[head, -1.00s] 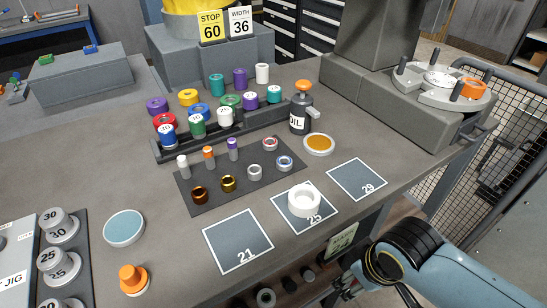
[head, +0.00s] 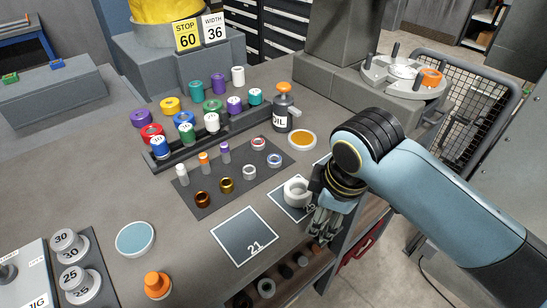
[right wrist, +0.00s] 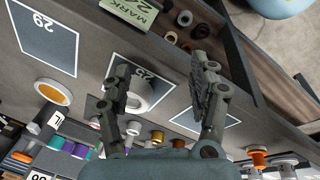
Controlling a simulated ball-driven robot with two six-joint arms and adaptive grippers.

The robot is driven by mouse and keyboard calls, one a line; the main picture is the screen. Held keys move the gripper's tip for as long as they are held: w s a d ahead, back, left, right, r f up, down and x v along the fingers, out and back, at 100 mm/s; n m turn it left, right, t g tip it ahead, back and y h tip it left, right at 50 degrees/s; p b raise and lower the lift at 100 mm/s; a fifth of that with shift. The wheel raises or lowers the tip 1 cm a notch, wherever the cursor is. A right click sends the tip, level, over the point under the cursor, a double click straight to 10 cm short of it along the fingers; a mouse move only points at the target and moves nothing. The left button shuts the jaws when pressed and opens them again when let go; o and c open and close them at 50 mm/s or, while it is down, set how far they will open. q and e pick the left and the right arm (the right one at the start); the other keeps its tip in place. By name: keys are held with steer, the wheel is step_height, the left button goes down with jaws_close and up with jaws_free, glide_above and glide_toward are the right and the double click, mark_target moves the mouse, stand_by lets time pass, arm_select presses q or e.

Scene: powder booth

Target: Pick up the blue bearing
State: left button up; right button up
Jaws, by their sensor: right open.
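The blue bearing (head: 275,160), a small metal ring with a blue band, lies at the right side of the dark mat (head: 218,207) in the head view. A red-banded bearing (head: 258,143) lies behind it and a plain grey ring (head: 249,172) to its left. My right gripper (head: 322,226) is open and empty, fingers pointing down by the table's front edge, nearer the front than the blue bearing. In the right wrist view its two fingers (right wrist: 160,88) are spread; I cannot make out the blue bearing there. My left gripper is not in view.
A thick white ring (head: 296,190) stands on the middle marked square, close beside my right gripper. The square marked 21 (head: 245,236) is bare. An oil bottle (head: 283,112), an amber dish (head: 302,140) and a rack (head: 222,133) of coloured spools stand behind the mat.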

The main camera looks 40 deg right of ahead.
steer(key=w+r+n, duration=0.1)
steer(key=w+n, duration=0.2)
steer(key=w+d+r+n, duration=0.1)
steer(key=w+n, duration=0.3)
steer(key=w+r+n+g+p, duration=0.1)
steer(key=w+n, duration=0.2)
steer(key=w, duration=0.1)
steer(key=shift+d+r+n, duration=0.15)
steer(key=shift+r+n, duration=0.25)
steer(key=w+r+n+g, duration=0.1)
steer(key=w+r+n, duration=0.5)
steer(key=w+n, duration=0.3)
glide_above(275, 154)
steer(key=a, duration=0.1)
steer(key=shift+n+y, duration=0.4)
steer(key=f, duration=0.3)
steer(key=s+f+p, duration=0.1)
steer(key=f, duration=0.1)
steer(key=shift+f, duration=0.35)
step_height(275, 154, down, 5)
steer(key=shift+f, duration=0.15)
steer(key=c, duration=1.2)
